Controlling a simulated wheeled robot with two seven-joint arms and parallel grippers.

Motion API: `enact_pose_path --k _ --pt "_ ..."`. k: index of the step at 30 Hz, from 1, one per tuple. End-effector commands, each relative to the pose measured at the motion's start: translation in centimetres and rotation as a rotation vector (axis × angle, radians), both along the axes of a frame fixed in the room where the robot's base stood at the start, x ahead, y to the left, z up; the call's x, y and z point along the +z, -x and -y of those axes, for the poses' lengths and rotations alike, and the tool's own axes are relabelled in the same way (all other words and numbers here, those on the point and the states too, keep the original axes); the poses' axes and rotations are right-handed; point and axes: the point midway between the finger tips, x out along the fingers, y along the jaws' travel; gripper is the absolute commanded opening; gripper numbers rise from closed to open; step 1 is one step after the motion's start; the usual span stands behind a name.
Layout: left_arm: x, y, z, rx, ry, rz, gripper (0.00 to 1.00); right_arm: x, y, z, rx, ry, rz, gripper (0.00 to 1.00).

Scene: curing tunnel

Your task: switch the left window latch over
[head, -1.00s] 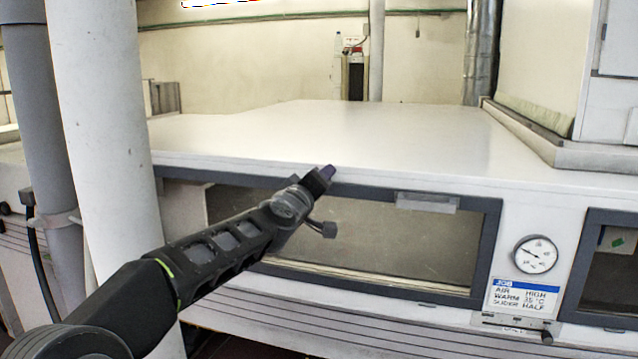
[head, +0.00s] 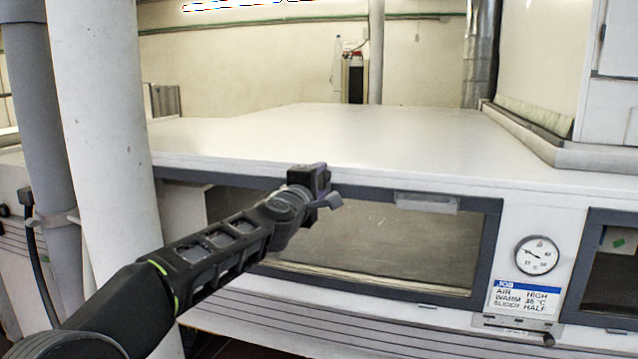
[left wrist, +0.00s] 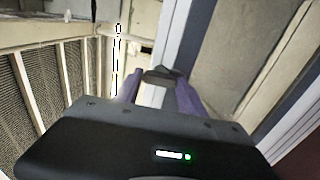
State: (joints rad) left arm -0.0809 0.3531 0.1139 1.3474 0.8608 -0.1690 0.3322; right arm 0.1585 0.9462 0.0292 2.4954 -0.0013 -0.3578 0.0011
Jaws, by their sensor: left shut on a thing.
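The left window (head: 400,245) has a dark grey frame in the front of the white oven housing. My left gripper (head: 320,178) is at the top rail of this frame, near the middle of the window. In the left wrist view its two purple fingers are closed around a small dark piece (left wrist: 162,75), which looks like the latch. The latch is hidden behind the gripper in the head view, so its angle cannot be told there. My right gripper is not in view.
A pale plate (head: 427,203) sits on the top rail to the right of the gripper. A dial gauge (head: 536,255) and a job card (head: 522,297) are right of the window. A white post (head: 105,120) stands at the left. The housing top (head: 330,135) is clear.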

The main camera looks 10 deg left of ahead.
Motion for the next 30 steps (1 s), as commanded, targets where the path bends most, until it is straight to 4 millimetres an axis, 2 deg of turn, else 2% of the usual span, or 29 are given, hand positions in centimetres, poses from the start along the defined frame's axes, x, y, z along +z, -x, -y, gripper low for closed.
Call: enact_pose_path --k 13,14,22,30 --pt "-0.14 -0.03 -0.04 0.001 0.017 -0.003 0.07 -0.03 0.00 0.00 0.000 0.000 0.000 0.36" --pt "-0.14 -0.03 -0.05 0.001 0.017 -0.003 0.48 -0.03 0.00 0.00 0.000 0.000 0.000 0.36" --pt "-0.08 -0.02 -0.03 0.001 0.015 -0.002 0.69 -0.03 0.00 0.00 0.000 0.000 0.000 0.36" --pt "-0.05 0.10 -0.03 0.000 0.014 -0.001 0.69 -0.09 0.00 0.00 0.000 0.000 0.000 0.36"
